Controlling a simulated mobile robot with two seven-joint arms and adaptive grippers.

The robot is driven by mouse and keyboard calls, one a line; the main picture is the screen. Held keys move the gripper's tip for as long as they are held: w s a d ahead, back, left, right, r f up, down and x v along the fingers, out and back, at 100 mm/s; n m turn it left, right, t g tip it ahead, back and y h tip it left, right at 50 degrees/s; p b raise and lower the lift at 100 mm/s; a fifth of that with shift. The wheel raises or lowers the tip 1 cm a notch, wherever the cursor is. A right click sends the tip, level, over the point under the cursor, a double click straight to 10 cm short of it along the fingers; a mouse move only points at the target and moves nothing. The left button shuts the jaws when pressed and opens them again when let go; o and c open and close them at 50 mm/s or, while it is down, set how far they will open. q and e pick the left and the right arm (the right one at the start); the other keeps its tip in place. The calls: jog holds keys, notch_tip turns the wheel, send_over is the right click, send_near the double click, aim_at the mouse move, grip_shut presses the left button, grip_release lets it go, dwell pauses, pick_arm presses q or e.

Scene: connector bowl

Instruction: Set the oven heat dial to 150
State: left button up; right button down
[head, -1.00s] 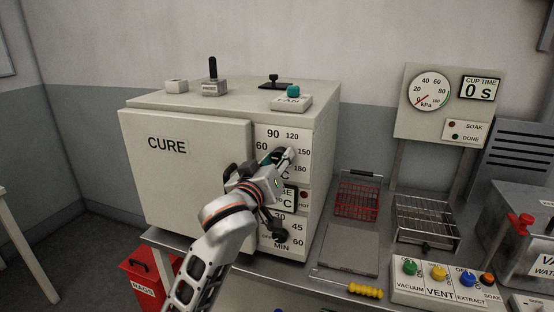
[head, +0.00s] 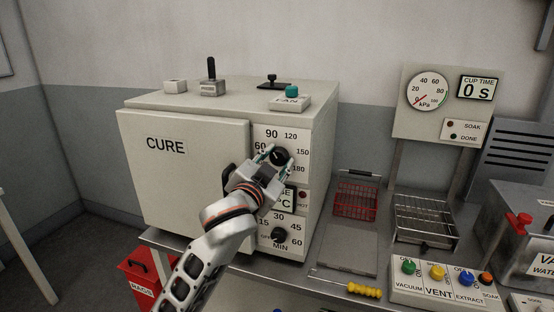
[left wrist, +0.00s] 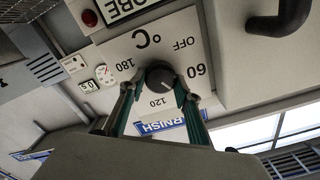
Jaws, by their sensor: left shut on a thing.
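The oven (head: 190,185) is a pale cabinet marked CURE. Its heat dial (head: 281,155) is a round black knob on the front panel, with 60, 90, 120, 150 and 180 printed around it. The dial also shows in the left wrist view (left wrist: 160,76), with the scale seen upside down. My left gripper (head: 278,154) is shut on the dial, with one green-edged finger on each side. Both fingers also show in the left wrist view (left wrist: 157,93). I cannot read the dial's pointer clearly. My right gripper is not in view.
Below the heat dial are a small °C display, a red lamp (head: 303,194) and a MIN dial (head: 279,235). A fan switch (head: 291,98) sits on the oven top. A red basket (head: 355,199), a wire rack (head: 425,222) and a vent control box (head: 440,288) stand to the right.

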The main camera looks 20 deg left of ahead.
pick_arm(q)
jog(key=m, duration=0.5)
jog(key=shift+f+m, duration=0.1)
jog(key=shift+m, duration=0.3)
jog(key=m, duration=0.5)
jog(key=shift+d, duration=0.1)
jog(key=m, duration=0.5)
jog(key=shift+f+m, duration=0.15)
jog(key=shift+m, duration=2.55)
jog(key=o, duration=1.1)
